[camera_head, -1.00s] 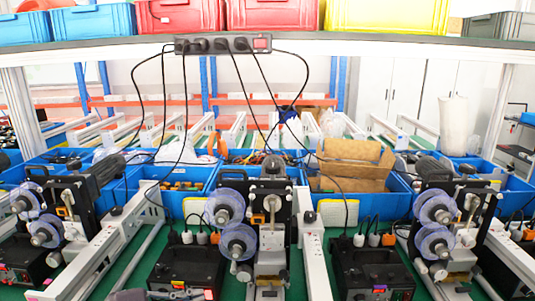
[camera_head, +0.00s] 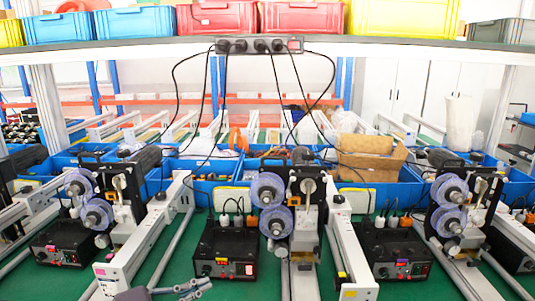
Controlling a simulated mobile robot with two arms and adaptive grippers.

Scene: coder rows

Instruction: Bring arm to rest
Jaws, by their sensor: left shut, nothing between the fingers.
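My left gripper (camera_head: 196,287) shows at the bottom edge, left of centre, as a small dark grey shape. It is shut and empty, above the green bench top (camera_head: 240,285) and in front of a black control box (camera_head: 228,247). Most of my left arm is below the frame. My right gripper is not in view.
Several coder machines with clear purple reels (camera_head: 268,189) stand in a row, with white rails (camera_head: 147,240) between them. Blue bins (camera_head: 215,188) and a cardboard box (camera_head: 370,155) lie behind. A shelf (camera_head: 340,47) with coloured crates and a power strip (camera_head: 258,46) spans above.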

